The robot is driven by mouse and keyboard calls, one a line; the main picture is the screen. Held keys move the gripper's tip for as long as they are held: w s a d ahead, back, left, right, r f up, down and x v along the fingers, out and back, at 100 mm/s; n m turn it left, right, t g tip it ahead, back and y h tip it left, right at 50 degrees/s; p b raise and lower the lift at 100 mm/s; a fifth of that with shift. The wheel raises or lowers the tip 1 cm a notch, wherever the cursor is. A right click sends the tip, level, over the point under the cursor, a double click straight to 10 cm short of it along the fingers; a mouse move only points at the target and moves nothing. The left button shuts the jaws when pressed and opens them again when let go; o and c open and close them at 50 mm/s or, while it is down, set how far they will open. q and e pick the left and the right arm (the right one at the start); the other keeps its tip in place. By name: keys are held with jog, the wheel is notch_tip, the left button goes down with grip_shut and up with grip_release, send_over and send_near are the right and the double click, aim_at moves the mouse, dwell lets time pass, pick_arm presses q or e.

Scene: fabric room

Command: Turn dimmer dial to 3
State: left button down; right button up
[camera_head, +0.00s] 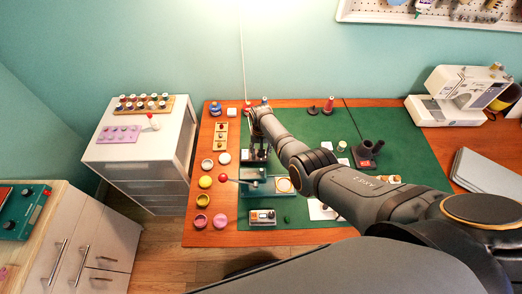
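I cannot make out a dimmer dial with readable numbers. A thin pale cord (243,60) runs down the wall to the back edge of the table, where my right gripper (257,113) is. This gripper is small in view and its fingers are partly hidden by the arm, so I cannot tell whether it is open or shut. A small light box with dark details (263,217) lies near the table's front edge, well apart from the gripper. My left gripper is not in view.
The wooden table (222,240) carries a green mat (310,127), with a red-knobbed lever (223,178), a dark stand (367,153) and several coloured pots. A sewing machine (460,95) stands at the right. A white drawer cabinet (150,165) is at the left. My arm covers much of the mat.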

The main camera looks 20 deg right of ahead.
notch_tip(320, 180, up, 12)
dwell(0.7)
jog(key=shift+r, duration=0.1)
